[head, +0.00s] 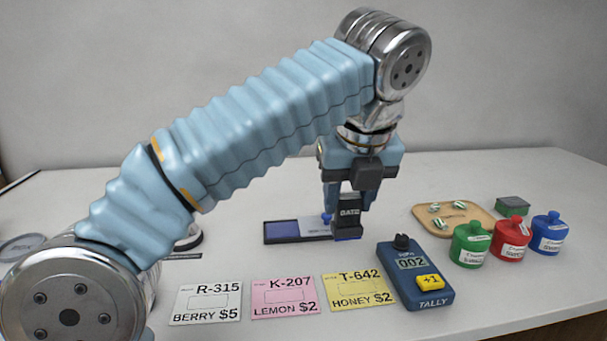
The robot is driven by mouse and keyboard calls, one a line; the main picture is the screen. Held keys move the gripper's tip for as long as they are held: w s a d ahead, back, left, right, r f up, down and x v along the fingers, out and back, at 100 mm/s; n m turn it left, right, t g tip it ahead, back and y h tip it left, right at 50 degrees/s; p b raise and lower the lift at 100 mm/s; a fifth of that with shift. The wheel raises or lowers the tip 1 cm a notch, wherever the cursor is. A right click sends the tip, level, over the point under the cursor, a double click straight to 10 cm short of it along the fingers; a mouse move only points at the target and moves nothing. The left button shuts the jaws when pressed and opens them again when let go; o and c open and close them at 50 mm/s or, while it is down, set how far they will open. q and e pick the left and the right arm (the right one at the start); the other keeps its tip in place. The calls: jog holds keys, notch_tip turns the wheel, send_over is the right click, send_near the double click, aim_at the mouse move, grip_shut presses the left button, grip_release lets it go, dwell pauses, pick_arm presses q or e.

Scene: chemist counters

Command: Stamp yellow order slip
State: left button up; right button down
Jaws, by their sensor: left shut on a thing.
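My left gripper (350,200) points down and is shut on a dark stamp (348,231) whose black upper part carries pale letters, perhaps "DATE". The stamp is by the right end of an open ink pad (283,229) with a blue-violet surface; I cannot tell whether they touch. The yellow order slip (358,302), marked T-642 HONEY $2, lies flat nearer to me, below the stamp in the picture. Its outlined box looks blank. My right gripper is out of view.
Left of the yellow slip lie a pink slip (285,308) and a white slip (207,315). A blue tally counter (434,299) reading 002 is at its right. Green (471,246), red (510,241) and blue (549,236) jars and a wooden tray (470,220) stand farther right.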

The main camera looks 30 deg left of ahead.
pick_arm(q)
jog(key=s+d, duration=0.2)
jog(key=shift+s+d+f, duration=0.1)
jog(key=shift+d, duration=0.3)
jog(key=shift+s+d+f, duration=0.1)
jog(key=shift+d+f, duration=0.05)
jog(key=shift+f, duration=0.05)
notch_tip(320, 180, down, 5)
jog(key=shift+r+b, duration=0.1)
jog(key=shift+b, duration=0.55)
jog(key=shift+f+b, duration=0.4)
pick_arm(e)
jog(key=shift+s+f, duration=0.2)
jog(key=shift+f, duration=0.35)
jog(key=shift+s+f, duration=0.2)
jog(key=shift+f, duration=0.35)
pick_arm(q)
jog(key=shift+f+b, duration=0.3)
jog(key=shift+f, duration=0.2)
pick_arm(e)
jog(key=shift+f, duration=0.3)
pick_arm(q)
jog(key=shift+f, duration=0.15)
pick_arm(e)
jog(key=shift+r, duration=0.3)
pick_arm(q)
jog(key=shift+p, duration=0.3)
